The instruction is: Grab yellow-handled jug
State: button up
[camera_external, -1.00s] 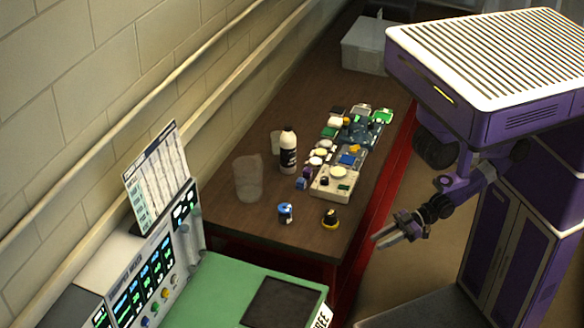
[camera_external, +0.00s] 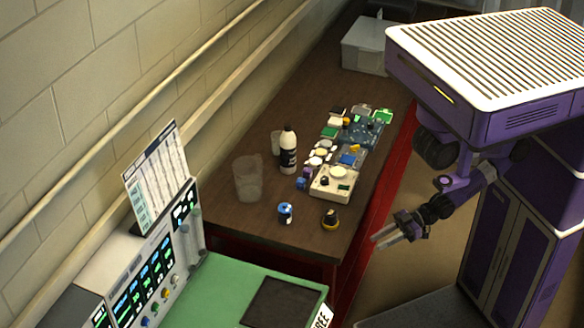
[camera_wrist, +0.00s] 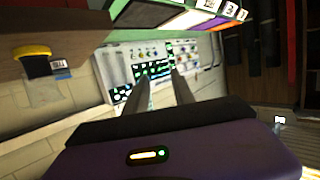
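A small dark object with a yellow part (camera_external: 331,217) stands near the front right corner of the brown bench; it is the only clearly yellow-marked vessel-like thing, but whether it is a jug with a handle is too small to tell. In the wrist view a yellow part (camera_wrist: 33,52) shows at the upper left, seemingly the same object. My gripper (camera_external: 378,241) is off the bench's right side, to the right of and apart from this object. Its two fingers (camera_wrist: 160,90) are spread with nothing between them.
A blue container (camera_external: 285,213) stands left of the dark object. A clear beaker (camera_external: 248,179), a white bottle with a black label (camera_external: 288,150) and a cream box (camera_external: 335,182) stand behind. Circuit boards (camera_external: 365,130) clutter the bench. A green-topped machine (camera_external: 230,290) is in front.

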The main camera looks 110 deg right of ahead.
jog(key=shift+o, duration=0.4)
jog(key=o, duration=1.4)
jog(key=shift+o, duration=0.2)
